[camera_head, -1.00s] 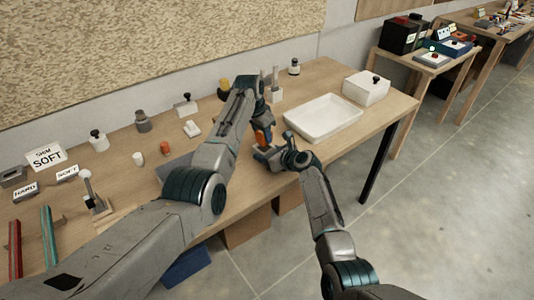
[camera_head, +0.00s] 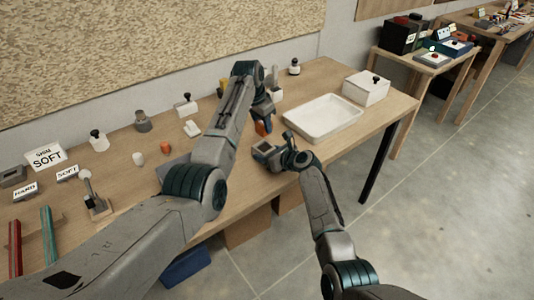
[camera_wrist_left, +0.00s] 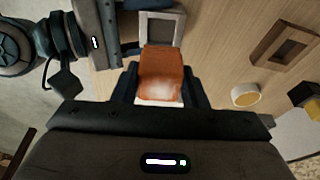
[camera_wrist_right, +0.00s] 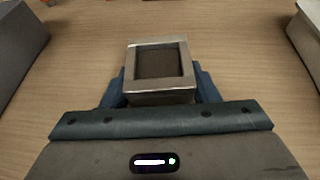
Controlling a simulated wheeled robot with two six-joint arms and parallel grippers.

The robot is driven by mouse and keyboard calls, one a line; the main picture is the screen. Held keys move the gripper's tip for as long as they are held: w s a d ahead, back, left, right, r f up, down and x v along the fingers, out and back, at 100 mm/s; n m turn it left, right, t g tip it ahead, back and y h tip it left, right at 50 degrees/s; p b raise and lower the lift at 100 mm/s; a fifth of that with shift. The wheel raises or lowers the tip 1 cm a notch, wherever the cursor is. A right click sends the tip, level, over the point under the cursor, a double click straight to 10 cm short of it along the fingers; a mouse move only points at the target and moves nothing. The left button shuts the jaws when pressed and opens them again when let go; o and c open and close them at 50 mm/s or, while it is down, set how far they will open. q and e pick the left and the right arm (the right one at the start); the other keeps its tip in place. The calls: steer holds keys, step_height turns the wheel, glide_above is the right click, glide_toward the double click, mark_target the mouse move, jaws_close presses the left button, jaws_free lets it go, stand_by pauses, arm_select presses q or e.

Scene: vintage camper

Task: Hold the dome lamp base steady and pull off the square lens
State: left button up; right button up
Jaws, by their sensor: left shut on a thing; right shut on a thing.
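The orange square lens (camera_head: 262,127) is in my left gripper (camera_head: 264,120), held above the table. In the left wrist view the orange lens (camera_wrist_left: 161,74) sits between both fingers. The dome lamp base (camera_head: 265,149) is a grey square frame with a dark recess. My right gripper (camera_head: 275,158) is shut on it. In the right wrist view the base (camera_wrist_right: 158,70) shows its open top with no lens in it. The base also shows in the left wrist view (camera_wrist_left: 161,28), apart from the lens.
A white tray (camera_head: 322,118) lies right of the grippers, with a white box (camera_head: 366,88) behind it. A wooden square frame (camera_wrist_left: 284,46) and a round white-topped piece (camera_wrist_left: 245,95) show in the left wrist view. Small lidded items stand along the back.

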steer(key=o, duration=1.3)
steer(key=shift+c, duration=0.2)
steer(key=v, duration=1.2)
